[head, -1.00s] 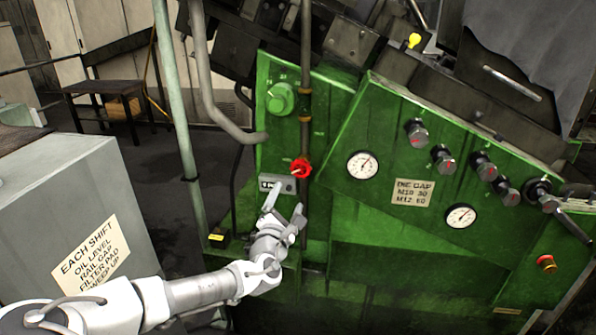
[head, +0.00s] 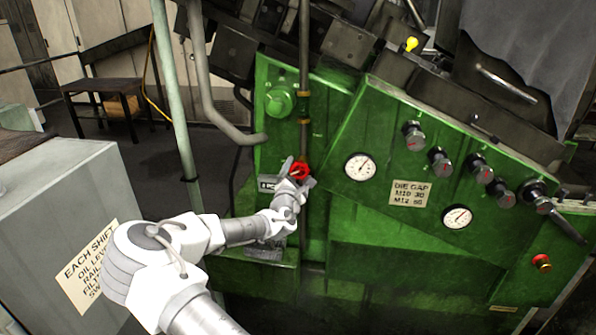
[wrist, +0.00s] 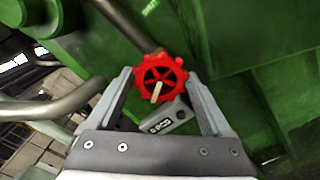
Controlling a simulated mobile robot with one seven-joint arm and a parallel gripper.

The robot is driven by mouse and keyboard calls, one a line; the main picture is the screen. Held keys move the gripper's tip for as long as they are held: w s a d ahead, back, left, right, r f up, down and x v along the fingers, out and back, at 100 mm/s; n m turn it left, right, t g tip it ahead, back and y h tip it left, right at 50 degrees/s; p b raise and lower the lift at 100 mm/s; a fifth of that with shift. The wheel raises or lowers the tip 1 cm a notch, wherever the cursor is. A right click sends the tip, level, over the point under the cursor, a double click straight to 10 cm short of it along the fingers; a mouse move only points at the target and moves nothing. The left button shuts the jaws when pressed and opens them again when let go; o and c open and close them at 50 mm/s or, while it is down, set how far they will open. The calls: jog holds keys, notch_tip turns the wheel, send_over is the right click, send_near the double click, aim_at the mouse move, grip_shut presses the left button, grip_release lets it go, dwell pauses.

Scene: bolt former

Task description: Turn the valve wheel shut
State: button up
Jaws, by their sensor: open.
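The valve wheel (head: 300,171) is a small red handwheel on a vertical pipe at the front of the green machine. In the wrist view the red wheel (wrist: 160,74) shows spokes and a pale pointer directed downward. My gripper (head: 299,178) is at the wheel in the head view, covering its lower part. In the wrist view my gripper's fingers (wrist: 158,80) are apart, one on each side of the wheel, with gaps between. Whether they touch the rim cannot be told. A small grey plate with lettering (wrist: 166,118) shows below the wheel.
The vertical pipe (head: 304,110) runs above the wheel. A green round knob (head: 278,103) is at upper left on the machine. Gauges (head: 359,167) and black knobs (head: 413,135) are to the right. A grey cabinet (head: 50,200) stands at left, and a pale post (head: 175,100) rises beside it.

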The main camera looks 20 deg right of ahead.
jog(key=shift+w, duration=0.1)
jog(key=shift+c, duration=0.3)
jog(key=shift+d, duration=0.1)
jog(key=c, duration=1)
